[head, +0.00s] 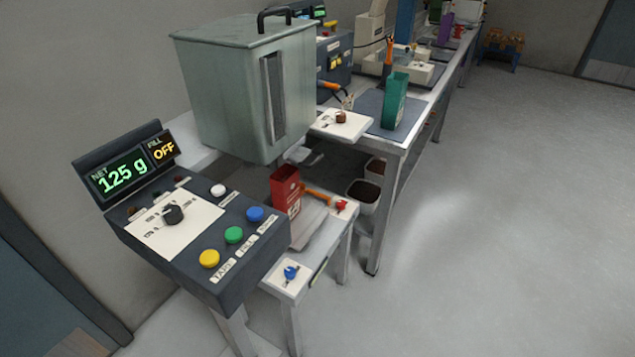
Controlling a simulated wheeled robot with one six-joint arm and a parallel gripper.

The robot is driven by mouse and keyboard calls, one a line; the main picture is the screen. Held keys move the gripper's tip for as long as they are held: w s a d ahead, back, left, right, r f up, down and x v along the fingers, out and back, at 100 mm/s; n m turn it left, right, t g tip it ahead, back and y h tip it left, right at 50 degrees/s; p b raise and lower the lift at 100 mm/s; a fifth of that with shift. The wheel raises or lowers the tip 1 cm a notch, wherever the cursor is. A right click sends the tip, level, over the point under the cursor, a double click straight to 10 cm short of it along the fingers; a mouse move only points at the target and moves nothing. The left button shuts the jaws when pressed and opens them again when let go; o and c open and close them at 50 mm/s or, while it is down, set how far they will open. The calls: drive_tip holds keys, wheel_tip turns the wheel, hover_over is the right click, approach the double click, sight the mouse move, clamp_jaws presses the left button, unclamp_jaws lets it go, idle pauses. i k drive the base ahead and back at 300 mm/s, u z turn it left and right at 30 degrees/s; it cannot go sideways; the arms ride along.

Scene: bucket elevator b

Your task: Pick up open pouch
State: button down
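A red pouch (285,191) with a small pale label stands upright on a low stand, just below and right of the grey-green hopper (228,92). A green pouch (394,101) stands upright on a dark mat on the bench behind. A purple pouch-like item (445,27) stands farther back on the bench. I cannot tell for sure which pouch is open at the top. My gripper is not in view.
A control panel (130,212) with yellow, green and blue buttons stands in front left; its display reads 125 g and FILL OFF. The low stand (318,240) carries a red knob and a blue knob. Dark-filled bins (363,197) sit under the bench. The floor (500,220) at right is clear.

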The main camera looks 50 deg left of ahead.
sight(286, 197)
drive_tip(key=i, duration=0.5)
drive_tip(key=u, duration=2.35)
drive_tip(key=k, duration=0.45)
drive_tip(key=z, duration=0.65)
drive_tip(key=i, duration=1.2)
drive_tip(key=u, duration=0.9)
